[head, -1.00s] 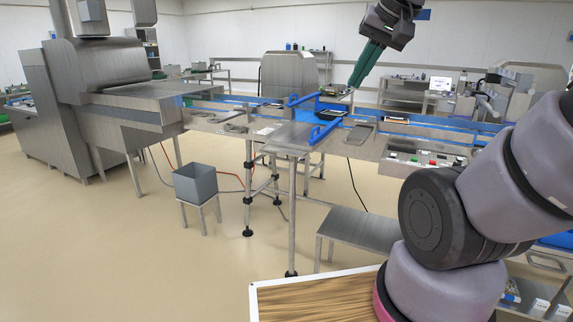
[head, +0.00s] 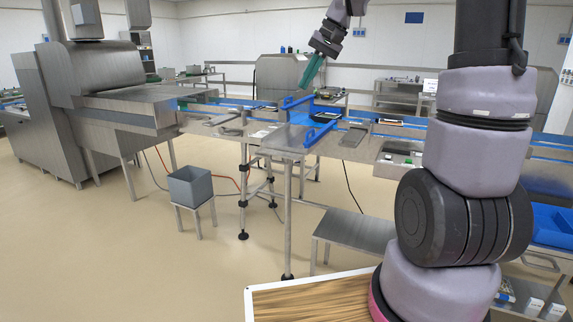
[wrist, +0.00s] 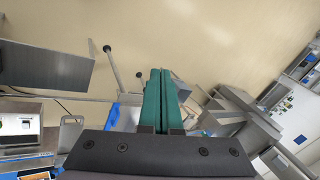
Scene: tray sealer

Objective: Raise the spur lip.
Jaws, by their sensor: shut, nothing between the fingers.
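My gripper (head: 303,86) has green fingers, pressed together and empty. In the head view it points down and left, over the blue part of the conveyor line. In the wrist view the gripper (wrist: 160,72) shows its fingers side by side. A blue spur section (head: 326,110) crosses the line, with a blue bar at its back left (head: 297,101) and another at its front (head: 320,132). I cannot tell which part is the spur lip, or whether it is up or down. No contact between fingers and blue parts can be made out.
A large steel machine (head: 95,75) is at the left. A grey bin (head: 190,186) sits on a small stand on the floor. A low steel bench (head: 355,230) stands at the front. The floor at front left is clear.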

